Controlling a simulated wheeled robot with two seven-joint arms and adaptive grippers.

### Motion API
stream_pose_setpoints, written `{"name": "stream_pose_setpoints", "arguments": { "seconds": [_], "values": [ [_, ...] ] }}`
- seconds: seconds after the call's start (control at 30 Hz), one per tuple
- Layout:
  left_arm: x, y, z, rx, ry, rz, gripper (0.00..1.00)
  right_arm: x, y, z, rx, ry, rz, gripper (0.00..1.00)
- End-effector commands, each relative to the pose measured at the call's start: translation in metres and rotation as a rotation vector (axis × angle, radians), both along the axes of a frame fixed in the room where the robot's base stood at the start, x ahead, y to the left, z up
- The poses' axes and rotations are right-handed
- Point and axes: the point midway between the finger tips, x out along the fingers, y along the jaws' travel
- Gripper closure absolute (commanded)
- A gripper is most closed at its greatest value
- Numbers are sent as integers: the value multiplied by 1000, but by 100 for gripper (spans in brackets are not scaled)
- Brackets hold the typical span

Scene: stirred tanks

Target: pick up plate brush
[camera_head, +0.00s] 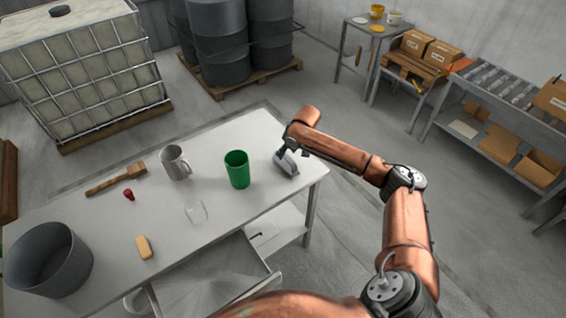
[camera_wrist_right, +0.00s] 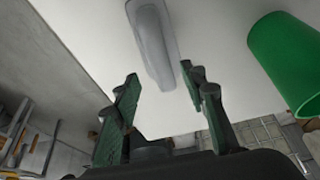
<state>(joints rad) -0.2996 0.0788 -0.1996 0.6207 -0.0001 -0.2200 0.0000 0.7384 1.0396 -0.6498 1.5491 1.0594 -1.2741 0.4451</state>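A grey elongated object, which looks like the plate brush (camera_head: 287,164), lies at the right end of the white table (camera_head: 222,215). In the right wrist view the brush (camera_wrist_right: 152,42) lies ahead of the fingers, roughly between them and not gripped. My right gripper (camera_head: 290,150) is at the brush and partly covers it in the head view. In the wrist view the right gripper (camera_wrist_right: 160,90) has its two green-padded fingers apart, with nothing between the tips. My left gripper is not in view.
An open drawer (camera_head: 215,290) juts out in front.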

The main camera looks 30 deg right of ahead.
Motion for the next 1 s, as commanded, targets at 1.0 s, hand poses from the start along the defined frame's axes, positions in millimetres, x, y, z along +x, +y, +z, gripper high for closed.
{"name": "stream_pose_setpoints", "arguments": {
  "seconds": [1.0],
  "values": [
    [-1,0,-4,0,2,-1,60,14,5,-40,-1,1,4,92]
  ]
}}
